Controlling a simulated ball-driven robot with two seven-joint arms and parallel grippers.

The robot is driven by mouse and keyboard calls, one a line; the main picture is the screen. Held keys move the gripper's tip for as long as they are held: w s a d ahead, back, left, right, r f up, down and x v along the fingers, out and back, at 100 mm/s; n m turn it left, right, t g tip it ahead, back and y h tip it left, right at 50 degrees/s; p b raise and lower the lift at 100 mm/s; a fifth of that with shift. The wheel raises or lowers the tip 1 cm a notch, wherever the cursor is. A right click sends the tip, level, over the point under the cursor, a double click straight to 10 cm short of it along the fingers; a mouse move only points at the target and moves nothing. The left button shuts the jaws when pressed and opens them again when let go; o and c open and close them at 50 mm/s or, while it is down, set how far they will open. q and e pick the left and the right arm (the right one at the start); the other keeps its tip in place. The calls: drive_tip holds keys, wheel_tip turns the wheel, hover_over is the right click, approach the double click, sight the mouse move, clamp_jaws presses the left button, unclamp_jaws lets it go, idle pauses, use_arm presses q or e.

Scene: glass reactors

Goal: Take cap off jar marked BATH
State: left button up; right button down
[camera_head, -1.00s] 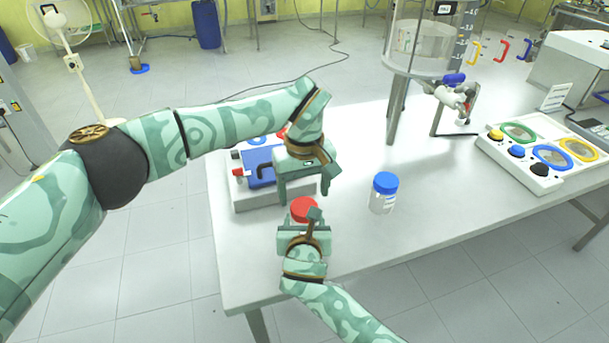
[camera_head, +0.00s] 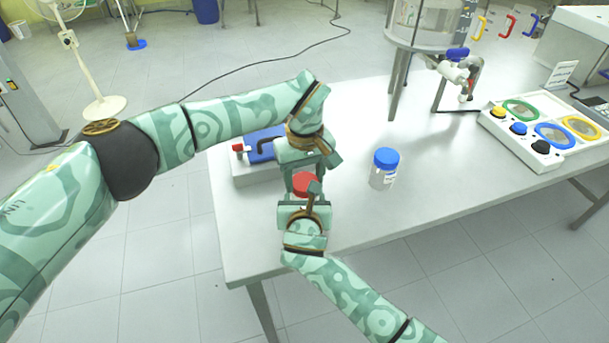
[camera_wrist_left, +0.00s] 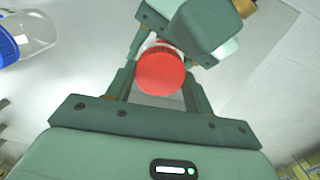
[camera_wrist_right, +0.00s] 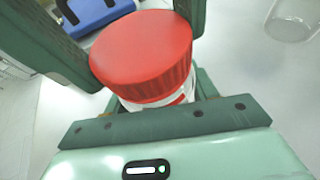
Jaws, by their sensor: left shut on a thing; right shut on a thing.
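A jar with a red cap (camera_head: 304,185) is between my two grippers, at the near left of the table. In the right wrist view its white-labelled body (camera_wrist_right: 178,98) shows below the red cap (camera_wrist_right: 142,50); I cannot read the label. My right gripper (camera_head: 304,201) is shut on the jar body. My left gripper (camera_head: 306,172) comes down from above, shut on the red cap, which also shows between its fingers in the left wrist view (camera_wrist_left: 160,73). The cap is on the jar. A second jar with a blue cap (camera_head: 386,158) stands upright to the right, its label unreadable.
A device with a blue top (camera_head: 265,146) sits on the white table (camera_head: 260,235) behind my grippers. A panel with coloured rings (camera_head: 548,130) is at the right. A glass vessel on a stand (camera_head: 425,25) is at the back. The front middle of the table is clear.

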use_arm(q)
drive_tip(key=n, duration=0.9)
drive_tip(key=shift+n, duration=0.3)
drive_tip(key=o, duration=1.1)
drive_tip(key=shift+c, duration=0.2)
